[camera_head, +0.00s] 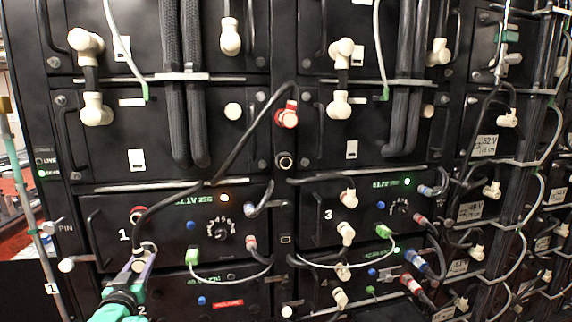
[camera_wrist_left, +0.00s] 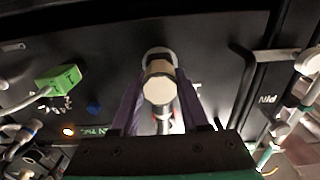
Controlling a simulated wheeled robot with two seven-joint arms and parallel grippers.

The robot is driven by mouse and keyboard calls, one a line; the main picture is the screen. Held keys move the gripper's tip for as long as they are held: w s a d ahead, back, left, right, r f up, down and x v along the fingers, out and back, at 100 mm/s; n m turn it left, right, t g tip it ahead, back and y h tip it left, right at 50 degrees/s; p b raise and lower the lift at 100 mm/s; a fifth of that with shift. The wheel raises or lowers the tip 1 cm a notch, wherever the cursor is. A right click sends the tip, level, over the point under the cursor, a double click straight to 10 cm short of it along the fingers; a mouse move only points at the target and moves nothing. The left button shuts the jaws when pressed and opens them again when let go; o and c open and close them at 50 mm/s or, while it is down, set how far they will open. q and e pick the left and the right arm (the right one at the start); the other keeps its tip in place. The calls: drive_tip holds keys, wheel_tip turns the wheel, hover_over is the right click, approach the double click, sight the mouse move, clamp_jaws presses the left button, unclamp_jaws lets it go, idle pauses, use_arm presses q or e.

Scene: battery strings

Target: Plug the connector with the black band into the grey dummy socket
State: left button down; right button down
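The black cable's lower end has a white connector (camera_head: 147,246) at the front of module 1; its band cannot be made out. My left gripper (camera_head: 142,259) has its two fingers close on either side of it, apparently shut on it. The left wrist view shows the connector's round white end (camera_wrist_left: 158,89) between the fingertips (camera_wrist_left: 161,92). The connector appears still at the panel; how deep it sits is hidden. The cable's other end is a white connector with a red band (camera_head: 287,115), higher up. The grey dummy socket (camera_head: 284,160) is empty, below that red-banded connector. My right gripper is out of view.
The same cable runs diagonally across the rack, past a red-ringed socket (camera_head: 138,212) above my left gripper. A green plug (camera_head: 192,257) with a pale wire sits to the right. Module 3 (camera_head: 328,214) carries several connectors. A vertical pole (camera_head: 25,200) stands at the left.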

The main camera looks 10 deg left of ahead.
use_arm(q)
drive_tip(key=shift+s, duration=0.15)
drive_tip(key=shift+s+d+r+p, duration=0.1)
drive_tip(key=shift+s+d+p, duration=0.1)
drive_tip(key=shift+s+p, duration=0.3)
drive_tip(key=shift+s, duration=0.2)
drive_tip(key=shift+s+d+p, duration=0.1)
drive_tip(key=shift+p, duration=0.2)
drive_tip(key=shift+s+d+p, duration=0.25)
drive_tip(key=shift+s+p, duration=0.15)
drive_tip(key=shift+s, duration=0.25)
drive_tip(key=shift+s, duration=0.2)
drive_tip(key=shift+p+v, duration=0.9)
drive_tip(key=shift+v, duration=0.35)
drive_tip(key=shift+p+v, duration=0.45)
drive_tip(key=shift+v, duration=0.75)
drive_tip(key=shift+w, duration=0.1)
